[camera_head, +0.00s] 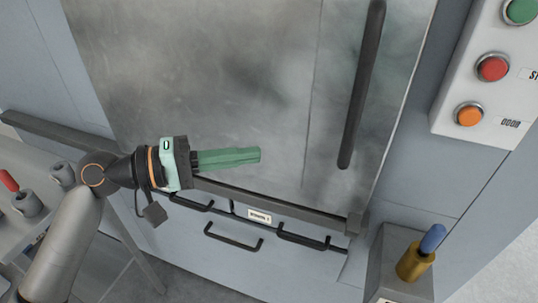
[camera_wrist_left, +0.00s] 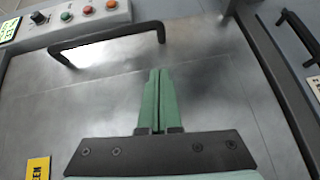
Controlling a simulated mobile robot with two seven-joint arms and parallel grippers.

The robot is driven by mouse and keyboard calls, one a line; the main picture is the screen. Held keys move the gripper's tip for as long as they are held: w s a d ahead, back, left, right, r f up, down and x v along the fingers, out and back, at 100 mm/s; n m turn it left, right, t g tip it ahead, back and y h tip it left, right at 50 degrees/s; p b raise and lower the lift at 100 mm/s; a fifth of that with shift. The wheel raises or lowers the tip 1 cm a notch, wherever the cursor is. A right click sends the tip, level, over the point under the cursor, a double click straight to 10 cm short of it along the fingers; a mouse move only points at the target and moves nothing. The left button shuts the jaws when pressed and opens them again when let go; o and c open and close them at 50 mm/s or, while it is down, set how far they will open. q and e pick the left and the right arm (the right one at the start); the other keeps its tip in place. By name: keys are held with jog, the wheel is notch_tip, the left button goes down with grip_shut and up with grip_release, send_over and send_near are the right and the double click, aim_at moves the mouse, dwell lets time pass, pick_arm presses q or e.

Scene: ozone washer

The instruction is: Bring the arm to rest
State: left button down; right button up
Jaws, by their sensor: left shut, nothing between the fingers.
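My left gripper (camera_head: 258,155) reaches in from the left in the head view, with its green fingers pointing right in front of the washer door (camera_head: 230,70). The fingers are closed together with nothing between them. In the left wrist view the gripper (camera_wrist_left: 158,75) shows its two green fingers side by side, over the grey metal door (camera_wrist_left: 90,110). The fingers appear apart from the dark door handle (camera_head: 362,85), which also shows in the wrist view (camera_wrist_left: 105,34). My right gripper is not in view.
A control panel (camera_head: 495,95) with green, red and orange buttons is at the upper right. A dark rail (camera_head: 290,208) and several black handles run below the door. A blue-topped brass-coloured item (camera_head: 416,262) stands on a grey stand at the lower right. Grey cups (camera_head: 27,203) sit at the left.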

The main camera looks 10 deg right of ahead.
pick_arm(q)
jog(key=w+a+f+n+t+y, duration=0.1)
jog(key=a+f+t+y, duration=0.25)
jog(key=f, duration=0.85)
jog(key=w+a+f+n+t+y, duration=0.1)
jog(key=a+f+t+y, duration=0.25)
jog(key=f, duration=0.85)
jog(key=s+a+f+m+y, duration=0.2)
jog(key=s+a+f, duration=0.4)
jog(key=s+f, duration=0.3)
jog(key=s+a+f+m+y, duration=0.2)
jog(key=s+a+f+y, duration=0.3)
jog(key=s+f, duration=0.3)
jog(key=shift+s+a+f+t+y, duration=0.35)
jog(key=shift+a+f, duration=0.1)
jog(key=shift+a, duration=0.25)
